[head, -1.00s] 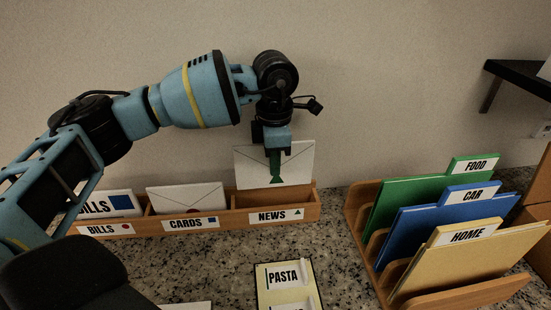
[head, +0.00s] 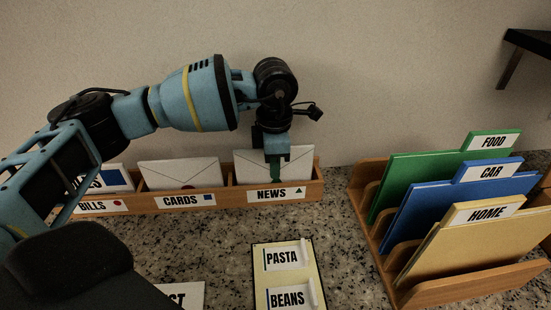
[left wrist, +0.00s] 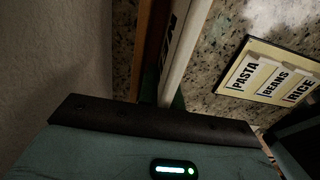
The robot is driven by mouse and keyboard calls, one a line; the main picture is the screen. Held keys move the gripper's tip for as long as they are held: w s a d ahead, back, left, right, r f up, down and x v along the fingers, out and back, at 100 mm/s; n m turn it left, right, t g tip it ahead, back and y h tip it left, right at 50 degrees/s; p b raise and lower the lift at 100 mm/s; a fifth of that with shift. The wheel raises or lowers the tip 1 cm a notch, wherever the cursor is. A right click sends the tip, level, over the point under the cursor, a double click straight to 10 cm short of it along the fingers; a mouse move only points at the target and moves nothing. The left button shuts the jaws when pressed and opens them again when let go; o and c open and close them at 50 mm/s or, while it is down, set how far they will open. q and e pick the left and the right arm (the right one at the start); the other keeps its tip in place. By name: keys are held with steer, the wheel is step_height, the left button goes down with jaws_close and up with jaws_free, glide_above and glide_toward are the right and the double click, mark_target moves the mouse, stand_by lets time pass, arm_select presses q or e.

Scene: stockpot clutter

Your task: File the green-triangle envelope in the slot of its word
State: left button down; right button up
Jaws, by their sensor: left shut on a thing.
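My left gripper (head: 276,168) is shut on the top of a white envelope (head: 301,164) with its flap lines facing me. The envelope stands upright in the right-hand slot of the wooden sorter (head: 230,200), its lower part hidden behind the front wall. That slot's label (head: 276,194) reads NEWS with a green triangle. Green shows at the fingers, where the envelope's mark is mostly covered. In the left wrist view the envelope (left wrist: 187,50) appears edge-on. The middle slot is labelled CARDS with a blue square, the left one BILLS with a red circle.
Another envelope (head: 180,173) stands in the CARDS slot, and one with a blue square (head: 116,180) in the BILLS slot. A wooden rack (head: 440,291) with FOOD, CAR and HOME folders stands right. A PASTA and BEANS board (head: 284,276) lies in front. Granite between is clear.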

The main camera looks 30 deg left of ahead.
arm_select(q)
steer(key=shift+f, duration=0.1)
steer(key=c, duration=1.5)
jaws_free()
steer(key=shift+w+r+p, duration=0.1)
steer(key=shift+r+p, duration=0.35)
steer(key=shift+r, duration=0.35)
steer(key=shift+r+p, duration=0.35)
steer(key=shift+r, duration=0.35)
steer(key=shift+r+p, duration=1.15)
steer(key=shift+r, duration=0.9)
arm_select(e)
steer(key=w+r+t, duration=0.1)
steer(key=w+r, duration=0.2)
steer(key=r, duration=0.2)
steer(key=shift+w+r, duration=0.15)
steer(key=shift+w, duration=0.1)
steer(key=shift+s, duration=0.1)
arm_select(q)
steer(key=shift+d, duration=0.1)
arm_select(e)
steer(key=shift+s, duration=0.1)
